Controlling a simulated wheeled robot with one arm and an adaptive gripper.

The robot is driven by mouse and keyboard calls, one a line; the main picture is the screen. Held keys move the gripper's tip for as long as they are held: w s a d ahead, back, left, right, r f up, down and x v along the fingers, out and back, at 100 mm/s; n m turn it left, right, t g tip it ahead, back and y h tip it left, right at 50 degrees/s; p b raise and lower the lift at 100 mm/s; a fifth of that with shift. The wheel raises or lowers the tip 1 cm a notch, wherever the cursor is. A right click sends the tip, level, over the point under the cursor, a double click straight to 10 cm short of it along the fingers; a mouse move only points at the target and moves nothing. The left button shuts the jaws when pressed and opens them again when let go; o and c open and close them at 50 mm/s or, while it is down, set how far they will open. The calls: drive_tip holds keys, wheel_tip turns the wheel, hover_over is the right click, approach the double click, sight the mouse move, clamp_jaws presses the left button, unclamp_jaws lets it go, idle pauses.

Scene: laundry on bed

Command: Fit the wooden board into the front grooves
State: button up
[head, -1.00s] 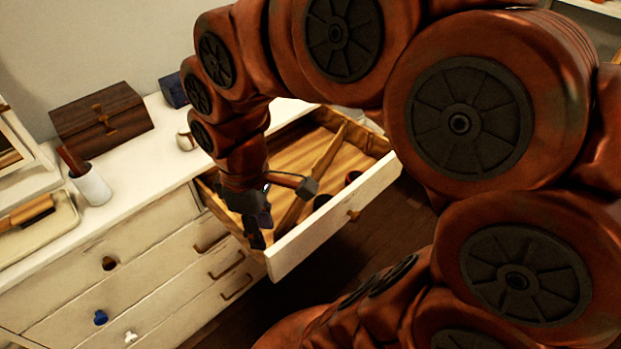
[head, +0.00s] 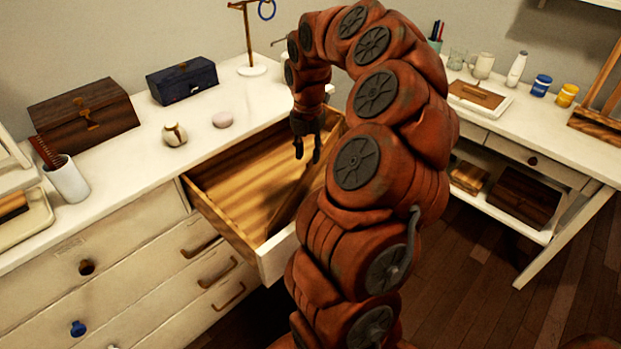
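The wooden board (head: 289,206) is a thin strip standing inside the open drawer (head: 192,200), running from the front wall toward the back. Its right side and far end are partly hidden by my arm, and I cannot tell whether its ends sit in the grooves. My gripper (head: 307,155) hangs fingers down above the drawer, beyond and above the board. Its two dark fingers are apart with nothing seen between them, so it looks open and empty. The right part of the drawer is hidden behind my arm.
On the white dresser (head: 110,215) stand a brown chest (head: 84,120), a dark blue box (head: 182,80), a small jar (head: 174,135), a pink round object (head: 222,119) and a white cup (head: 68,180). A white desk (head: 545,135) stands right. The drawer's left part is empty.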

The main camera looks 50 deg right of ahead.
sight(311, 173)
drive_tip(key=shift+w+d+f+p, duration=0.1)
drive_tip(key=shift+d+f, duration=0.1)
drive_tip(key=shift+f, duration=1.2)
drive_tip(key=shift+w+d+f+p, duration=0.1)
drive_tip(key=shift+d+f, duration=0.15)
drive_tip(key=shift+f, duration=1.1)
drive_tip(key=shift+d+f+p, duration=0.1)
drive_tip(key=shift+d+f, duration=0.1)
drive_tip(key=shift+f, duration=1.2)
drive_tip(key=shift+c, duration=0.3)
clamp_jaws()
